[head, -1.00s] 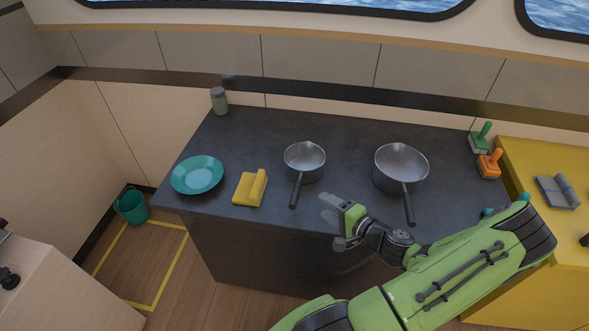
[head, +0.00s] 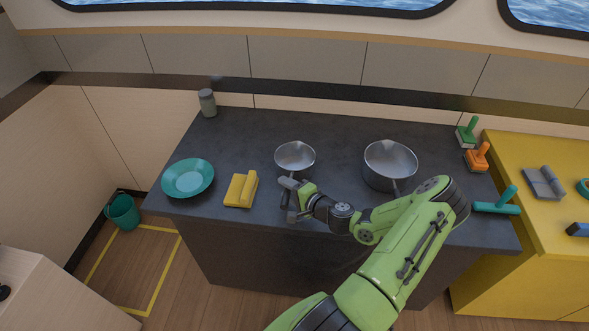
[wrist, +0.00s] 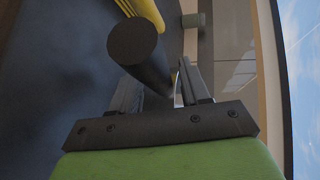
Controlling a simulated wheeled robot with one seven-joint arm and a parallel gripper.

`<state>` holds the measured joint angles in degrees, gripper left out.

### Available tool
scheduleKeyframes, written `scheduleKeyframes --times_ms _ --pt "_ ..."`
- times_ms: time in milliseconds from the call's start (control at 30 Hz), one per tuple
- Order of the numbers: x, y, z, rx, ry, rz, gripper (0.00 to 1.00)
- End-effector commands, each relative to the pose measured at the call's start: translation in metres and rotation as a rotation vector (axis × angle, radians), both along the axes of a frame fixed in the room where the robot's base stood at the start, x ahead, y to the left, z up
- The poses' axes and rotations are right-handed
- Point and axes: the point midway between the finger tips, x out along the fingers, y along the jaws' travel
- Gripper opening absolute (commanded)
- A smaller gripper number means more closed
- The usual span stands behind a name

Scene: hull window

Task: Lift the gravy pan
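The smaller grey pan (head: 295,157), which fits the name gravy pan, stands on the dark counter. Its handle points toward the counter's front edge and is mostly hidden by my gripper in the head view. My gripper (head: 288,199) is at that handle, just in front of the pan. In the wrist view the dark round-ended handle (wrist: 138,45) runs down between the two fingers of my gripper (wrist: 158,90). The fingers are apart, with a gap showing beside the handle. The pan's bowl is mostly hidden there.
A larger pot (head: 390,163) stands to the right, behind my arm. A yellow block-like item (head: 240,190) and a teal plate (head: 188,178) lie to the left. A jar (head: 207,103) stands at the back. Green (head: 467,133) and orange (head: 478,157) handled tools are at the right.

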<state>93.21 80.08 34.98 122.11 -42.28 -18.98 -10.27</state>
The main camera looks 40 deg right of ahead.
Motion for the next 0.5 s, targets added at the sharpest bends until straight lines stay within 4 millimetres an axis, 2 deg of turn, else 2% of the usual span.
scheduleKeyframes --times_ms 33,200,300,500 --pt "-0.0001 0.0000 0.0000 0.000 0.000 0.000 0.38" --pt "-0.0003 0.0000 0.0001 0.000 0.000 0.000 0.12" --pt "-0.0004 0.0000 0.0000 0.000 0.000 0.000 0.00" --pt "-0.0005 0.0000 -0.0002 0.000 0.001 0.000 0.00"
